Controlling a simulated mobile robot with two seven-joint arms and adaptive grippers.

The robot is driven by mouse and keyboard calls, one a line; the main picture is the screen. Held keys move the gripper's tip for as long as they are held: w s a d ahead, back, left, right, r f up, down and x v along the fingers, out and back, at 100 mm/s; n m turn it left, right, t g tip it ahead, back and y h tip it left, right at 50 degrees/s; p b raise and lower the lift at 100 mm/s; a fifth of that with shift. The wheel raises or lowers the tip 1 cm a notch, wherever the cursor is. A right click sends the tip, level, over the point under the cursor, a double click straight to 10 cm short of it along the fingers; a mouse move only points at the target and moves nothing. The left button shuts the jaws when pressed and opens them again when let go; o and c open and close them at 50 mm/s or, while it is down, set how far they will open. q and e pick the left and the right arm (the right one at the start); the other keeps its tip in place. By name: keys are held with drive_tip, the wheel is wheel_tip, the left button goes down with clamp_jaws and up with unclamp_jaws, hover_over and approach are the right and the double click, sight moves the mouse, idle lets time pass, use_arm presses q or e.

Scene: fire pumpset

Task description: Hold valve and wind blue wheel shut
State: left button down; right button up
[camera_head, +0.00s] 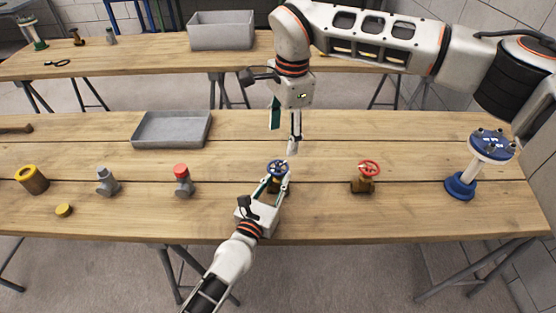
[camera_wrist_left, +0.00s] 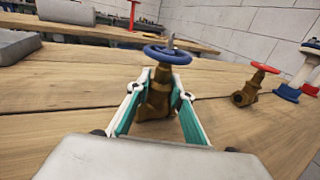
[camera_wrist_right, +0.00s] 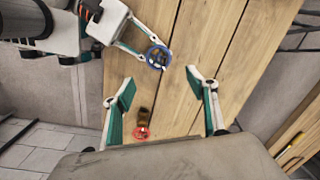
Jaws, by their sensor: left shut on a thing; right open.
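The blue wheel (camera_head: 277,167) tops a brass valve (camera_wrist_left: 156,100) standing upright on the near table. In the left wrist view the wheel (camera_wrist_left: 167,54) is above my fingers and the brass body is between them. My left gripper (camera_head: 278,182) is shut on the valve body, low over the table. My right gripper (camera_head: 285,128) is open and empty, pointing down above and behind the blue wheel. In the right wrist view the blue wheel (camera_wrist_right: 158,57) lies beyond my right fingertips (camera_wrist_right: 168,82), not between them.
A red-wheeled brass valve (camera_head: 365,178) stands to the right, with a blue-topped stand (camera_head: 492,147) further right.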

sight(278, 161)
drive_tip(key=f+n, duration=0.2)
drive_tip(key=f, duration=0.1)
drive_tip(key=a+f+n, duration=0.1)
drive_tip(key=f+n, duration=0.1)
drive_tip(key=f, duration=0.1)
drive_tip(key=f+n, duration=0.2)
drive_tip(key=f, duration=0.2)
drive_tip(key=shift+w+a+g+h, duration=0.2)
drive_tip(key=shift+g+h, duration=0.1)
drive_tip(key=shift+h, duration=0.1)
idle(0.3)
drive_tip(key=c, duration=1.1)
